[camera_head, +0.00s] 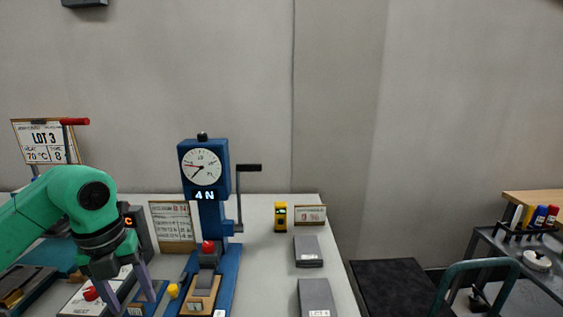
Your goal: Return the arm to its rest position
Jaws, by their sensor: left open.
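My left arm is green and comes in from the left edge. My left gripper (131,290) points down over the left part of the table. Its two grey-purple fingers are apart, with nothing seen held between them. The fingertips are close to a small dark block with an orange mark; I cannot tell whether they touch it. A white device with a red knob (90,293) lies just left of the fingers. My right gripper is not in view.
A blue press with a dial (203,167) and side crank stands right of my gripper. Grey blocks (308,251) lie on the white table's (262,267) right side. A LOT 3 sign (45,142) stands at the left. A cart (537,262) with markers stands far right.

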